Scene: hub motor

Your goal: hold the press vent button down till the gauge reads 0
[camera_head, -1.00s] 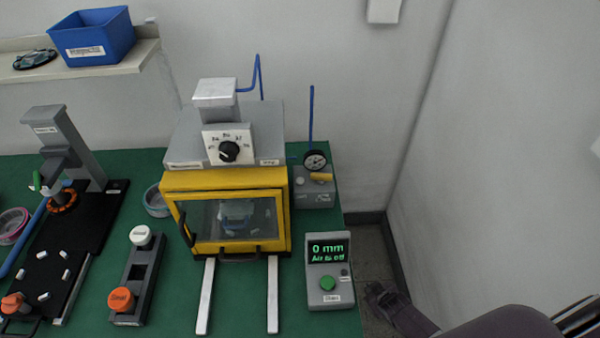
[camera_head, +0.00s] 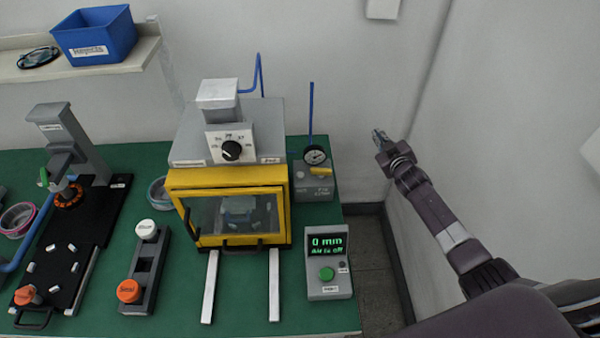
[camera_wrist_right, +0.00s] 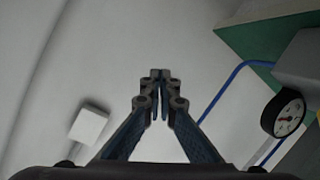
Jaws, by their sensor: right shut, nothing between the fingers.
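My right gripper (camera_head: 378,134) is shut and empty, in the air right of the gauge, touching nothing. Its closed fingers (camera_wrist_right: 160,76) show in the wrist view. My left gripper is out of view.
Blue tubes (camera_head: 311,110) rise behind the valve box and press. Walls stand close behind and right of my right arm. A blue bin (camera_head: 95,35) sits on the shelf. Air right of the gauge is free.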

